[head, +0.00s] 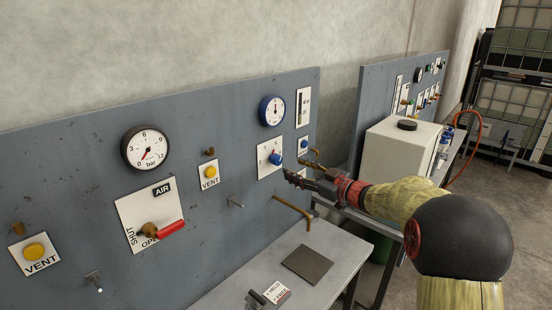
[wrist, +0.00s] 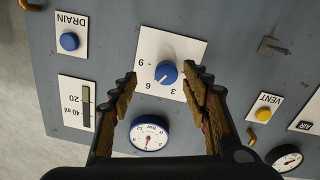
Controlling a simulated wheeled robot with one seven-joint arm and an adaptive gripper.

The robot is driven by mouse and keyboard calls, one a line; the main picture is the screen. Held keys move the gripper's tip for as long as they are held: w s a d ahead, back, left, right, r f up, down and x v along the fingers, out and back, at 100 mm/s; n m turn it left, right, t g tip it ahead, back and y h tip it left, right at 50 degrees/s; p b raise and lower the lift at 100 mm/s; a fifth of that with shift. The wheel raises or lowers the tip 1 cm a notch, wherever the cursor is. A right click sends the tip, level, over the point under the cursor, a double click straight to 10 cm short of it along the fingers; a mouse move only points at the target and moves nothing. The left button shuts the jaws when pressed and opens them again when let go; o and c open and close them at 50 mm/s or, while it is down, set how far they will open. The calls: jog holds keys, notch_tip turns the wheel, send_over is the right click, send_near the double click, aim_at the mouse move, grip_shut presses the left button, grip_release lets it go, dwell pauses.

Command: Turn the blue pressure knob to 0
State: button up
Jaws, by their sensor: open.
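The blue pressure knob (head: 275,157) sits on a white dial plate (head: 264,168) on the grey panel. In the wrist view, which is upside down, the knob (wrist: 167,72) has a white mark pointing roughly toward the 6; 3, 6 and 9 are readable. The 0 is not clearly seen. My gripper (wrist: 163,82) is open, with one finger on each side of the knob in the picture; I see no contact. In the head view my gripper (head: 289,176) is just right of and below the knob. The blue-rimmed gauge (head: 272,111) is above it.
A blue DRAIN button (wrist: 69,41) and yellow VENT button (wrist: 263,114) flank the dial. A brass pipe (head: 294,210) juts out below my gripper. A red-handled AIR valve (head: 171,229) is farther left. A grey bench (head: 238,283) lies below. A white cabinet (head: 398,150) stands right.

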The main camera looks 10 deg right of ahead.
aim_at(280, 162)
jog(key=shift+y, duration=0.4)
jog(key=x, duration=0.2)
jog(key=b+x, duration=0.1)
jog(key=x, duration=0.2)
jog(key=r+b+x, duration=0.1)
jog(key=x, duration=0.1)
jog(key=shift+a, duration=0.65)
jog(key=shift+c, duration=0.7)
jog(key=c, duration=1)
